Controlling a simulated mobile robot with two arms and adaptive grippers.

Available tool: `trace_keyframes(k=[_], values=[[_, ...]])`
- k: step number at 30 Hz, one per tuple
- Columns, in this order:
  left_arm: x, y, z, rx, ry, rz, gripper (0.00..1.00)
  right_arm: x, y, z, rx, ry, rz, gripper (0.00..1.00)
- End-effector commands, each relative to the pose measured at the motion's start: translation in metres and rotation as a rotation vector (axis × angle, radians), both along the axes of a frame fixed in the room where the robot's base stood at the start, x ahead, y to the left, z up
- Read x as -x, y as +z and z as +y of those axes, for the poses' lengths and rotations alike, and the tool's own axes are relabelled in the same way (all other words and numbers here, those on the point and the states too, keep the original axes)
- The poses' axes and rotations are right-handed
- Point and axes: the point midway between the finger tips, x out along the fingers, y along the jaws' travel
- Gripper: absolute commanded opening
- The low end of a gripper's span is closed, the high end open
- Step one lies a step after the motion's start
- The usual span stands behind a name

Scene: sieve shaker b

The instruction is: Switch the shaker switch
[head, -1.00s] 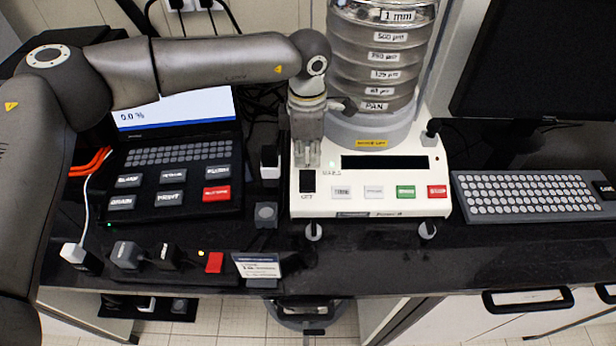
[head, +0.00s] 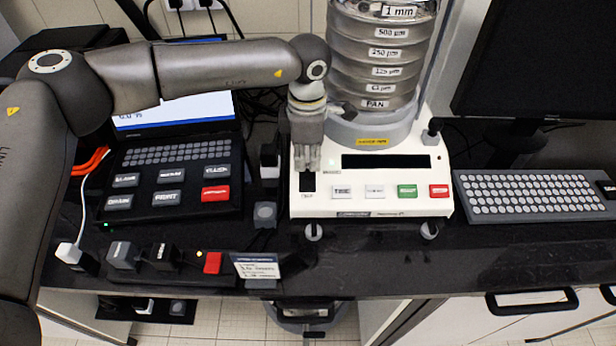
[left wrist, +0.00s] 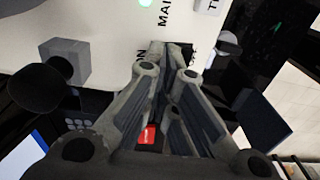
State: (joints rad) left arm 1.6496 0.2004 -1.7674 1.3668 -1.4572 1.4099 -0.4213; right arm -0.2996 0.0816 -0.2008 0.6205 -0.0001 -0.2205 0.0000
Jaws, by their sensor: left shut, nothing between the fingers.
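The sieve shaker (head: 375,160) has a white base with a stack of labelled sieves on top. Its black rocker switch (head: 307,183) is at the left of the front panel; a green light glows just above it. My left gripper (head: 307,168) is shut and empty, pointing down with its fingertips at the upper part of the switch. In the left wrist view the closed fingertips (left wrist: 172,55) cover most of the switch, beside the printed lettering. I cannot tell whether they touch it. My right gripper is not in view.
A device with a keypad and screen (head: 170,185) stands at the left. A keyboard (head: 530,192) and monitor are at the right. The bench front right is clear.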

Motion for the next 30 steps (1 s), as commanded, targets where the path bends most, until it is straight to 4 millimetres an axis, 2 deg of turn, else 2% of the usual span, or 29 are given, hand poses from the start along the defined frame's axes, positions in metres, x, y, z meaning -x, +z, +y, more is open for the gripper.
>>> trace_keyframes(k=[16, 23, 30], values=[[0.0, -0.009, 0.0, 0.0, 0.0, 0.001, 0.0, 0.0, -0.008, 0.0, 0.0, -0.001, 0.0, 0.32], [0.0, -0.002, 0.0, 0.0, 0.0, 0.0, 0.0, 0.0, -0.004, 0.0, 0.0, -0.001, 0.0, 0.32], [0.0, 0.017, 0.0, 0.0, 0.0, 0.0, 0.0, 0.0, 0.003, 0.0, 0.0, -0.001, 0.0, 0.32]])
